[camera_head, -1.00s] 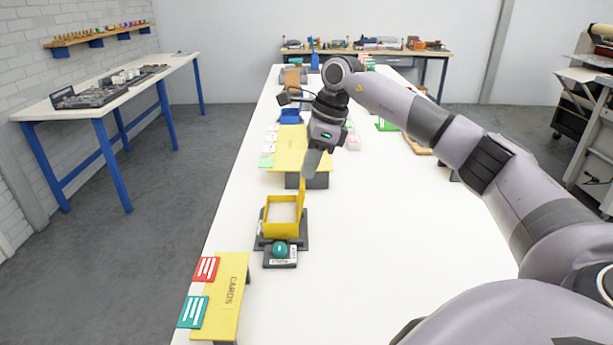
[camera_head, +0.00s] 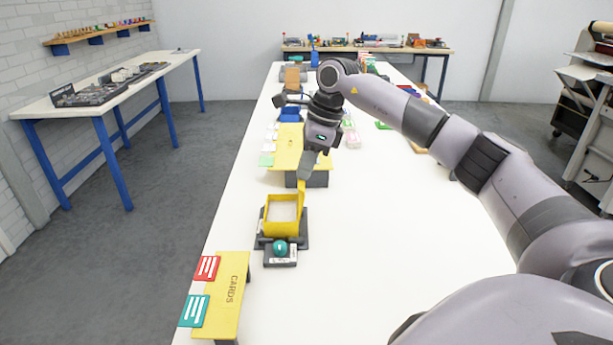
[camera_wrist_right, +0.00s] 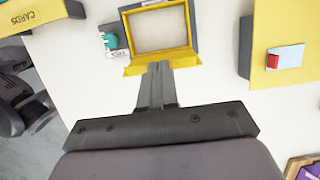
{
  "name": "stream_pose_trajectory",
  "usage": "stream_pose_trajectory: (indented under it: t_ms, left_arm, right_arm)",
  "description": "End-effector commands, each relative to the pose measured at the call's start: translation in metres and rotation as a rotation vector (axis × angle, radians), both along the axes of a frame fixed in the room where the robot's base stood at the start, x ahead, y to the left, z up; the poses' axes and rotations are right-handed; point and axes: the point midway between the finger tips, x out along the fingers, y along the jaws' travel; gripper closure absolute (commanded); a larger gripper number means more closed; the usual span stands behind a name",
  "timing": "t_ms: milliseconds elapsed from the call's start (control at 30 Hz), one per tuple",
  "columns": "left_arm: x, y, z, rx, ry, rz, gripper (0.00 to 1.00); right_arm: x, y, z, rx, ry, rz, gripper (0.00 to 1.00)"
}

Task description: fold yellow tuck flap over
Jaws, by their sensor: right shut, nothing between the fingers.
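The open yellow box (camera_head: 268,228) sits in a dark holder on the white table, left of centre in the head view. Its yellow tuck flap (camera_head: 302,190) stands up at the box's right side. In the right wrist view the flap (camera_wrist_right: 187,60) runs along the near edge of the box (camera_wrist_right: 181,22). My right gripper (camera_head: 304,175) is shut and empty. Its fingertips (camera_wrist_right: 158,70) overlap the flap in the wrist view and appear at its upper end; contact is hard to tell. My left gripper is not in view.
A green-knobbed dark block (camera_head: 280,258) stands in front of the box. A yellow CARDS panel (camera_head: 232,290) with red and teal cards lies nearer. A yellow-topped stand (camera_head: 287,150) is behind. The table right of the box is clear (camera_head: 390,230).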

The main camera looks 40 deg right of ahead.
Motion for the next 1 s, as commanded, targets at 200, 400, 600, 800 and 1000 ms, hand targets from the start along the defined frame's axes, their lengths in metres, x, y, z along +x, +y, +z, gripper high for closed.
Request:
stream_pose_trajectory:
  t_ms: [200, 400, 600, 800, 1000]
  left_arm:
    - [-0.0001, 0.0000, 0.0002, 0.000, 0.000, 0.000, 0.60]
    - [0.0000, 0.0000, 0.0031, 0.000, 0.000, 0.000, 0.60]
    - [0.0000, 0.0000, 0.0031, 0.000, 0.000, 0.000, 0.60]
    - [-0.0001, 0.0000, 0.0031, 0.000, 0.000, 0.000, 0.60]
    - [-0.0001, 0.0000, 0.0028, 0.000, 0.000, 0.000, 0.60]
  right_arm:
    - [0.0001, 0.0003, -0.0001, 0.001, 0.001, 0.000, 1.00]
    - [0.0030, 0.0042, -0.0031, 0.000, 0.002, 0.002, 1.00]
    - [0.0041, 0.0050, -0.0048, 0.000, 0.001, 0.000, 1.00]
    - [0.0041, 0.0050, -0.0045, -0.001, 0.001, 0.000, 1.00]
    - [0.0040, 0.0049, -0.0050, 0.000, 0.000, 0.000, 1.00]
